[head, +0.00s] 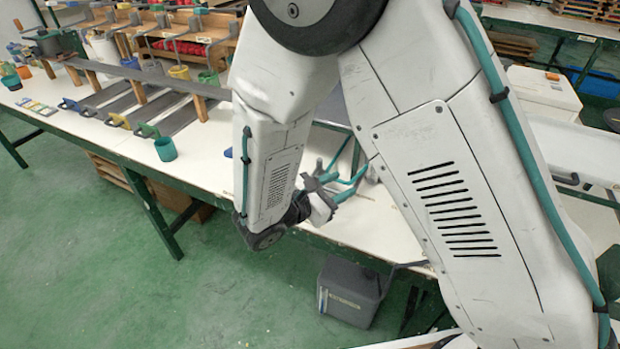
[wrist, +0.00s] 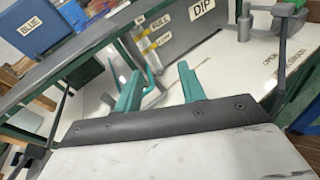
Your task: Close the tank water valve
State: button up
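My gripper (wrist: 160,88) shows two teal fingers spread apart in the wrist view, with nothing seen between them. In the head view my gripper (head: 337,186) is low over the white table, partly behind my arm. A grey tank (wrist: 190,38) with DIP, FULL and LOW labels stands beyond the fingers in the wrist view. A grey upright fitting (wrist: 243,22) stands to its right, and lettering that seems to read OPEN is on the white surface below it. I cannot tell for certain which part is the valve handle. The tank is hidden by my arm in the head view.
A blue bin (wrist: 35,32) labelled BLUE is at upper left in the wrist view. In the head view, a teal cup (head: 165,149) and several dark trays are on the table at left. A dark grey box (head: 348,292) is under the table. Green floor is clear at lower left.

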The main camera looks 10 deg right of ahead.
jog(key=a+f+n+t, duration=0.1)
jog(key=a+f, duration=0.1)
jog(key=a+f+n+t+y, duration=0.1)
jog(key=a+f+n+t, duration=0.1)
jog(key=w+a+f+n+t+y, duration=0.1)
jog(key=a+f+n, duration=0.1)
jog(key=shift+a+f+t, duration=0.2)
jog(key=shift+a+t, duration=0.1)
jog(key=shift+w+a+r+n+t+y, duration=0.25)
jog(key=shift+w+a+n+t+y, duration=0.5)
jog(key=shift+a+n, duration=0.2)
jog(key=shift+w+a, duration=0.2)
jog(key=shift+w, duration=0.15)
jog(key=shift+y, duration=0.25)
jog(key=x, duration=0.7)
jog(key=shift+w+r, duration=0.2)
jog(key=shift+w, duration=0.05)
grip_shut()
